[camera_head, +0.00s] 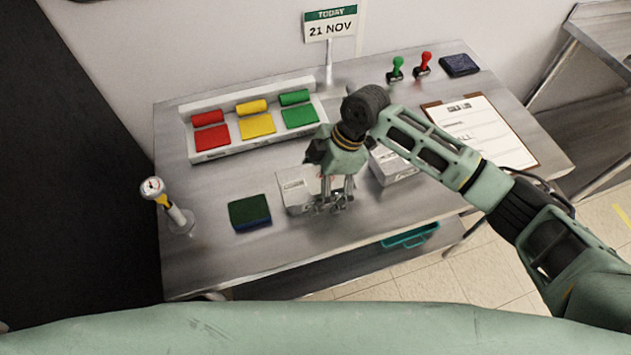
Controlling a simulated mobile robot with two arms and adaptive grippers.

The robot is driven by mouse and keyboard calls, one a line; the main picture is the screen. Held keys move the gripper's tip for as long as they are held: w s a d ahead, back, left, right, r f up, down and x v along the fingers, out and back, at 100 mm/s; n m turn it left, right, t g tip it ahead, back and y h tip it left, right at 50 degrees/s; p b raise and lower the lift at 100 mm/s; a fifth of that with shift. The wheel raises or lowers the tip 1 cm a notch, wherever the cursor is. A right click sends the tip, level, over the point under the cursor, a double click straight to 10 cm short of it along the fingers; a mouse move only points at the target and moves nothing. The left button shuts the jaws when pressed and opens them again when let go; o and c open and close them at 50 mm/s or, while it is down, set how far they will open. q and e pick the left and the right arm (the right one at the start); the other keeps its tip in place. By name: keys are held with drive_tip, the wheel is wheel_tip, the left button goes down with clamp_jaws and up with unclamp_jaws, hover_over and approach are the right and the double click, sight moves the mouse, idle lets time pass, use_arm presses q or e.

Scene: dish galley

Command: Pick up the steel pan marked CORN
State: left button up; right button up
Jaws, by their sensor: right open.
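Two pale steel pans are on the steel table. One pan (294,187) is near the front, partly hidden by my right gripper. The other pan (397,172) is behind my right forearm, to the right, with its back part hidden. I cannot read a CORN marking on either. My right gripper (335,207) points down over the right part of the front pan, with its fingers open. I cannot tell whether the fingers touch the pan. My left gripper is not in view.
A white tray (222,153) holds red, yellow and green pieces. A green sponge-like block (249,212) and a dial thermometer (168,205) stand left. A date sign (330,28), two stamps, a dark pad (459,65) and a clipboard (478,128) are behind. A teal bin (410,237) sits below.

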drive_tip(key=shift+f, duration=0.3)
drive_tip(key=shift+c, duration=0.6)
drive_tip(key=c, duration=1.7)
drive_tip(key=shift+w+a+r, duration=0.1)
drive_tip(key=shift+c, duration=0.5)
